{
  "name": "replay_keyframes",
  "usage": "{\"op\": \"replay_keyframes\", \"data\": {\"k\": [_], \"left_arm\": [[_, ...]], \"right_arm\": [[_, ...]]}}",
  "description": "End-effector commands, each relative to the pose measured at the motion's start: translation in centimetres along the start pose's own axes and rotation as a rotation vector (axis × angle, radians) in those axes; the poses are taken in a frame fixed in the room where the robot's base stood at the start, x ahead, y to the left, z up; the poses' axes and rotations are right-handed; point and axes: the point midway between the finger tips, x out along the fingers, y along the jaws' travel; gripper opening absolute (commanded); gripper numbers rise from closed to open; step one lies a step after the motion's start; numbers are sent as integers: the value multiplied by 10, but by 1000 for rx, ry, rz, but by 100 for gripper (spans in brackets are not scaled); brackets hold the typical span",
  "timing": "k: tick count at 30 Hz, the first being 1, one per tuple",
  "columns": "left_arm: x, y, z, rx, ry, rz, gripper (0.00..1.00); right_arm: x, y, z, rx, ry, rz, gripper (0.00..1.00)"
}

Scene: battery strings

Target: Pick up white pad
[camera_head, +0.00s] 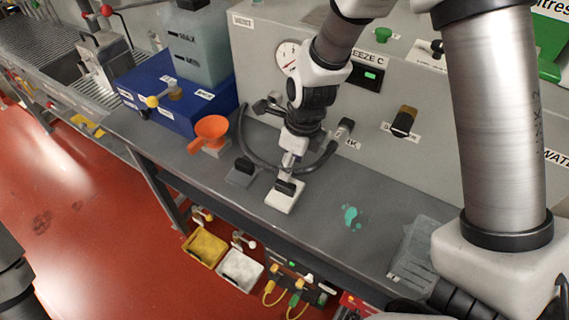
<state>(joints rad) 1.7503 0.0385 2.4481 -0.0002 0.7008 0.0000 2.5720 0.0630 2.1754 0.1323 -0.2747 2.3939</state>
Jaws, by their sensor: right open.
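The white pad (281,201) lies near the front edge of the grey bench, with a dark part on top of it. My right gripper (289,176) points down directly over the pad, its tips close to that dark part. It is open, seen nearly edge-on, and hides some of the pad's far side. I cannot tell whether the tips touch the pad. My left gripper is not in view.
The grey machine (258,78) stands behind.

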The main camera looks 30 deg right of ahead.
Motion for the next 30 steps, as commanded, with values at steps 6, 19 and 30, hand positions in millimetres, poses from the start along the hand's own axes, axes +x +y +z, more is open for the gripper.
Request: {"op": "replay_keyframes", "data": {"k": [6,19,30], "left_arm": [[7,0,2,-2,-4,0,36],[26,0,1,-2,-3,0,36],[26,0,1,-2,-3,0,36]], "right_arm": [[29,1,0,-1,4,0,52],[77,2,6,-4,2,2,52],[77,2,5,-3,2,2,0]]}}
